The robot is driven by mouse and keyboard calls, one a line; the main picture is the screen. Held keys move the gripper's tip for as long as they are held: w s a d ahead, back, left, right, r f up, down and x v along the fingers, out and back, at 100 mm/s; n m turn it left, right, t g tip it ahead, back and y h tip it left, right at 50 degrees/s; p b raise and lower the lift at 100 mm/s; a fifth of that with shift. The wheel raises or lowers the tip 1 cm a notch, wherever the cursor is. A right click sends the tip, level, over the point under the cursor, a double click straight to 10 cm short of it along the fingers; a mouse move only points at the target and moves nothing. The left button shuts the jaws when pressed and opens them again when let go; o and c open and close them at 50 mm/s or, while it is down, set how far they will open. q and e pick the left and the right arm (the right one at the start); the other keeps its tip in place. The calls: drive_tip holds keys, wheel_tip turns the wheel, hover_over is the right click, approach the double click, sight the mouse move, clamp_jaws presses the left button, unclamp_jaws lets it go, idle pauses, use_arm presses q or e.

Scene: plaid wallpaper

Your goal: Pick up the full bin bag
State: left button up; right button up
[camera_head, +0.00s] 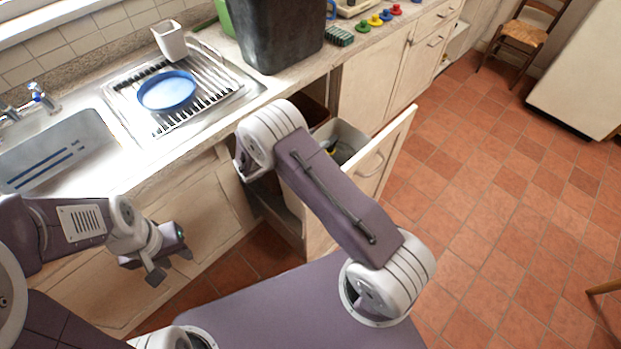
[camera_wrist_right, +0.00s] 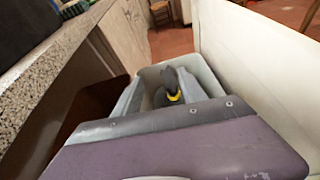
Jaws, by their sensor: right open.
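The bin bag (camera_wrist_right: 171,84) shows in the right wrist view as a dark, gathered top with a yellow tie, inside a light grey bin (camera_wrist_right: 205,75) in the pull-out drawer. In the head view only a small dark part of the bag (camera_head: 342,151) shows in the drawer; my right arm hides the rest. My left gripper (camera_head: 169,265) is open and empty, in front of the cabinets, away from the bag.
The pulled-out drawer front (camera_head: 375,160) stands out from the cabinets. On the counter are a large black container (camera_head: 270,38), a drainer (camera_head: 222,92) with a blue plate (camera_head: 168,90), and a white cup (camera_head: 170,42).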

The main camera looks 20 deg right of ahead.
sight(331, 144)
drive_tip(key=shift+n, duration=0.4)
drive_tip(key=d+f, duration=0.2)
drive_tip(key=w+d+f, duration=0.1)
drive_tip(key=d+f, duration=0.3)
drive_tip(key=shift+w+d+f, duration=0.25)
drive_tip(key=shift+d+f, duration=0.05)
drive_tip(key=shift+d, duration=0.05)
clamp_jaws()
idle(1.0)
drive_tip(key=shift+r, duration=0.15)
